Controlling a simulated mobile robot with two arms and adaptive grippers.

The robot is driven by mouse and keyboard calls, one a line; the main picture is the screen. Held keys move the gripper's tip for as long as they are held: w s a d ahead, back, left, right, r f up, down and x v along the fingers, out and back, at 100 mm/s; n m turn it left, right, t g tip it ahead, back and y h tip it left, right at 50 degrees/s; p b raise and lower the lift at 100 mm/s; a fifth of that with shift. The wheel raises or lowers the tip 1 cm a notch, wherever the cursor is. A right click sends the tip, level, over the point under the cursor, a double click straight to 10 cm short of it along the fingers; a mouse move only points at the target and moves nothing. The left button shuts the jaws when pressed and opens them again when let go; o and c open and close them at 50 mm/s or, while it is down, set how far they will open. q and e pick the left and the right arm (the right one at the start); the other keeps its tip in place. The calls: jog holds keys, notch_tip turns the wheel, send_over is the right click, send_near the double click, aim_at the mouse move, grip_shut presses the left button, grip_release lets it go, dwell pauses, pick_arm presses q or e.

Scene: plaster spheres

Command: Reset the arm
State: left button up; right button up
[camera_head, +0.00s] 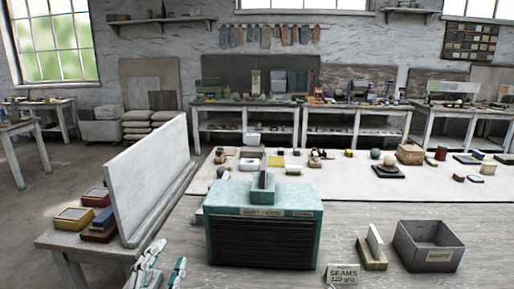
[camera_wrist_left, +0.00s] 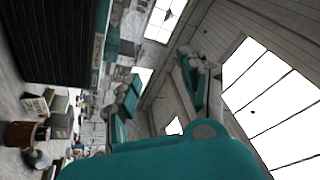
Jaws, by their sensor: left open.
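My left gripper (camera_head: 160,266) is low at the left of the head view, cut by the bottom edge. It is open, and nothing shows between its fingers. It is left of the teal cabinet (camera_head: 222,194) with the dark slatted front, apart from it. In the left wrist view the scene is tilted; the dark slats (camera_wrist_left: 55,40) fill the upper left, and a teal shape, likely part of my arm, fills the bottom. My right gripper is in neither view.
A white upright panel (camera_head: 150,180) stands left of the cabinet, beside colored boxes (camera_head: 74,216). Right of the cabinet are a "SEAMS 120 grit" sign (camera_head: 341,274), a wooden block with a pale slab (camera_head: 371,253) and a grey bin (camera_head: 402,240). Small items and spheres lie behind on a pale surface.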

pick_arm(q)
jog(key=s+a+f+n+g+y, duration=0.3)
jog(key=f+n+g+y, duration=0.15)
jog(key=f, duration=0.45)
jog(key=s+a+f+n+g+y, duration=0.3)
jog(key=a+f+n+g, duration=0.15)
jog(key=f, duration=0.45)
jog(key=s+d+f+n+g+h, duration=0.3)
jog(key=s+f+g, duration=0.7)
jog(key=s, duration=0.8)
notch_tip(320, 180, down, 29)
jog(key=d+m, duration=0.1)
jog(key=s+a+f, duration=0.2)
jog(key=s+f, duration=1.3)
jog(key=s, duration=0.2)
jog(key=shift+a+g+y, duration=0.35)
jog(key=shift+a+g, duration=0.05)
